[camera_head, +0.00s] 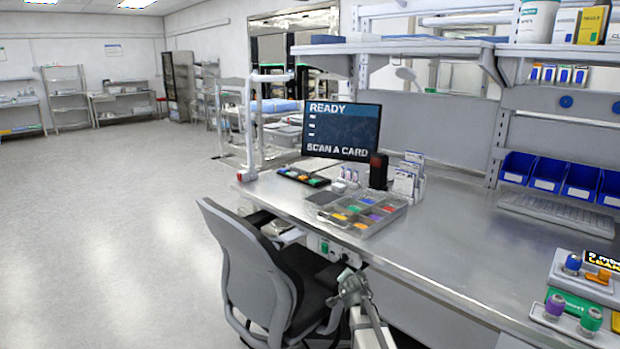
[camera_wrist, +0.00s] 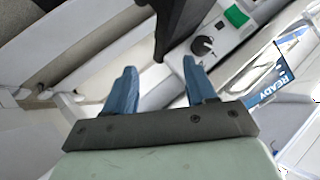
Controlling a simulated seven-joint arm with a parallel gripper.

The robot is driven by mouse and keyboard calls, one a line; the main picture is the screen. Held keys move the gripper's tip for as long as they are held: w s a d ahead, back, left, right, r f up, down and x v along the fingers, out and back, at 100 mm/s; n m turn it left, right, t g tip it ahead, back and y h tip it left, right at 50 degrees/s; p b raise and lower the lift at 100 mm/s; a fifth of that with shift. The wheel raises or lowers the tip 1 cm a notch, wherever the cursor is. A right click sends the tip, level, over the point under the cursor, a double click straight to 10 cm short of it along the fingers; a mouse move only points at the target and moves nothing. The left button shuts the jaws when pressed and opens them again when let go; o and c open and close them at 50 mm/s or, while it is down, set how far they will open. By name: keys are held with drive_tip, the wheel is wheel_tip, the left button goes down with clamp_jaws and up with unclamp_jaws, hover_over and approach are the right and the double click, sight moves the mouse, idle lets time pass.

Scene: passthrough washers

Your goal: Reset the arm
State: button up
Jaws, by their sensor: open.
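My gripper (camera_wrist: 160,85) shows in the wrist view with two blue fingers spread apart and nothing between them. In the head view my arm is low at the bottom centre, beside the office chair and in front of the bench edge; its fingertips are too small to make out there. The wrist view looks past the fingers at the chair parts, a panel with a black knob (camera_wrist: 203,46) and a green switch (camera_wrist: 236,16), and the tilted READY screen (camera_wrist: 268,84).
A grey chair (camera_head: 240,265) stands close to the left of my arm. The steel bench (camera_head: 450,240) holds a compartment tray (camera_head: 362,228), a monitor (camera_head: 342,131) and, at right, coloured fittings (camera_head: 573,262). Blue bins (camera_head: 550,172) line the back. Open floor (camera_head: 110,220) lies left.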

drive_tip(key=s+d+f+n+g, duration=0.2)
drive_tip(key=s+f+g, duration=0.2)
drive_tip(key=s+f, duration=1)
drive_tip(key=s+d+f+n+g, duration=0.2)
drive_tip(key=s+f+g, duration=0.3)
drive_tip(key=s+f, duration=0.9)
drive_tip(key=s+a+f+n+g+y, duration=0.1)
drive_tip(key=s+f+g, duration=0.3)
drive_tip(key=s, duration=1.3)
drive_tip(key=s+a+f+n+g+y, duration=0.1)
drive_tip(key=s+f+n+g, duration=0.3)
drive_tip(key=s, duration=1.4)
wheel_tip(320, 180, down, 5)
drive_tip(key=shift+s+r+g, duration=0.1)
drive_tip(key=shift+s+g, duration=0.15)
drive_tip(key=shift+g, duration=0.55)
